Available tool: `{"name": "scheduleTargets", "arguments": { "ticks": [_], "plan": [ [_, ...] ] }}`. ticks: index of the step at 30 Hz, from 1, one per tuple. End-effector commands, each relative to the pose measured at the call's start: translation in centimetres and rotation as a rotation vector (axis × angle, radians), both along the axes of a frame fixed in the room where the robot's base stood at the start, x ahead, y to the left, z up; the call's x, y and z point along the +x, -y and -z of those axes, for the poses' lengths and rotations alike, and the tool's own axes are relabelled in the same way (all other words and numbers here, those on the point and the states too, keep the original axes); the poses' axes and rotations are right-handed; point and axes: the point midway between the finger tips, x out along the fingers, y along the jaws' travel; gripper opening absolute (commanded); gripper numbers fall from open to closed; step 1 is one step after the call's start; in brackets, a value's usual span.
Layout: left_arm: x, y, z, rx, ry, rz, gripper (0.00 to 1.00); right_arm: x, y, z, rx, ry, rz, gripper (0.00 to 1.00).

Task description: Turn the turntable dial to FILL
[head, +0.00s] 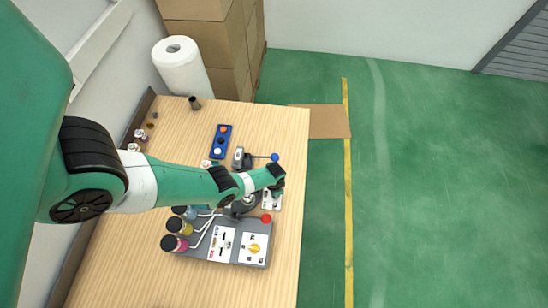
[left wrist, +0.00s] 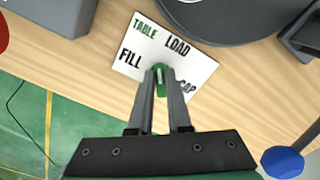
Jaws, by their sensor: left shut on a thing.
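The dial plate (left wrist: 147,39) is white, lettered TABLE, LOAD, FILL and CAP, and shows in the left wrist view. Its small green dial (left wrist: 160,67) has a pale line and sits between my fingertips. I cannot tell which label the line points to. My left gripper (left wrist: 160,80) is shut on the dial. In the head view my left gripper (head: 277,181) is above the plate (head: 273,202), hiding the dial and part of the plate. The dark round turntable (left wrist: 220,15) lies just beyond the plate. My right gripper is not in view.
A blue ball lever (head: 275,157) and blue tray (head: 227,130) are behind. The table's right edge is close to the plate.

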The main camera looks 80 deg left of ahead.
Motion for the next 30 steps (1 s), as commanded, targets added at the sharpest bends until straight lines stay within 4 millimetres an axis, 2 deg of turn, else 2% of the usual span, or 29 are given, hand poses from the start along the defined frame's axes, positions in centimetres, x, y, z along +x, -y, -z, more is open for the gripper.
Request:
{"name": "scheduleTargets", "arguments": {
  "ticks": [18,30],
  "plan": [
    [0.25,0.39,0.09,0.0,0.001,-0.582,0.0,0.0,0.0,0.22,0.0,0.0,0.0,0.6],
    [0.46,0.51,0.09,0.001,0.002,-0.872,0.0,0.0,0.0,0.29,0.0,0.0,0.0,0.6]
  ]
}}
